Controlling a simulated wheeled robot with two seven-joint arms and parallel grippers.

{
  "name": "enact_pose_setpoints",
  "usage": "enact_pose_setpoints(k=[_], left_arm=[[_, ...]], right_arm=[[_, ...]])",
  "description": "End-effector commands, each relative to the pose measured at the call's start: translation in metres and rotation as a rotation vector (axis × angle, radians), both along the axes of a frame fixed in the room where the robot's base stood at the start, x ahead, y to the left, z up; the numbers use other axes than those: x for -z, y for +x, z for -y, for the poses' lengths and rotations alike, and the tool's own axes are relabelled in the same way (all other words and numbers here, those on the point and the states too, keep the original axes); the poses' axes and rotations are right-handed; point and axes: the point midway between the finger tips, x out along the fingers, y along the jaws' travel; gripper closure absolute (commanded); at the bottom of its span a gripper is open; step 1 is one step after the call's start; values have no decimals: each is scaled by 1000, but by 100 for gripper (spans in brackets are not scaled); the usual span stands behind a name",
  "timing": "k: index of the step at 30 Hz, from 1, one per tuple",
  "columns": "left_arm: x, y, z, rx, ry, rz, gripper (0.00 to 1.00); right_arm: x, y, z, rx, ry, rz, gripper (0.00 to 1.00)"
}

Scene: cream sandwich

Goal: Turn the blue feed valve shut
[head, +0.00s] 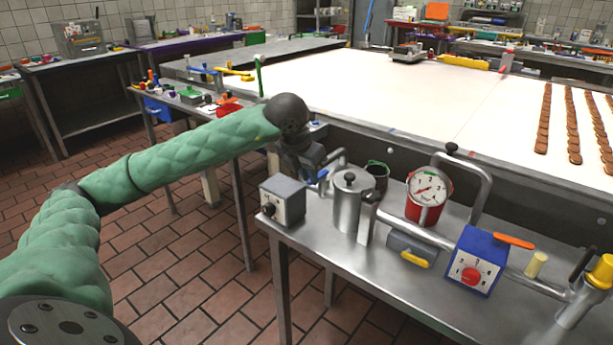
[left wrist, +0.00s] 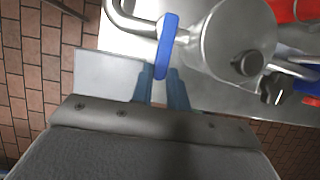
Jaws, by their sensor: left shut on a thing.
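The blue feed valve has a blue lever handle (left wrist: 166,48) on a steel pipe beside a steel canister (left wrist: 235,38) in the left wrist view. In the head view a small bit of the blue handle (head: 323,174) shows below my gripper. My left gripper (head: 314,168) reaches down at the back left of the steel bench, left of the canister (head: 352,203). In the left wrist view the two blue-grey fingers (left wrist: 161,74) are closed on the lower end of the handle, one on each side. My right gripper is in neither view.
A grey box with a black knob (head: 283,201) stands close in front of my left gripper. A red gauge (head: 427,190), a yellow lever (head: 415,259) and a blue box with a red dial (head: 474,263) stand to the right. A white conveyor (head: 400,108) lies behind.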

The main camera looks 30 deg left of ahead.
Motion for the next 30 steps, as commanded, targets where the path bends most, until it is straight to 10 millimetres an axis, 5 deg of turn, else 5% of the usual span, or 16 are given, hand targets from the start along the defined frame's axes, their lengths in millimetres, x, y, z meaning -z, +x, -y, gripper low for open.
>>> enact_pose_setpoints(k=[14, 15, 18, 30], left_arm=[[-1, 0, 1, -14, -1, 2, 100], [-1, 0, 1, -14, -1, 2, 78], [-1, 0, 1, -13, 0, 2, 62], [-9, -3, 1, -12, 1, 2, 62]], right_arm=[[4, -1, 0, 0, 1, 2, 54], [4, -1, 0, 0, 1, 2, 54], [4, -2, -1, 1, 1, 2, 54], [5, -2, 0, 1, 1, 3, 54]])
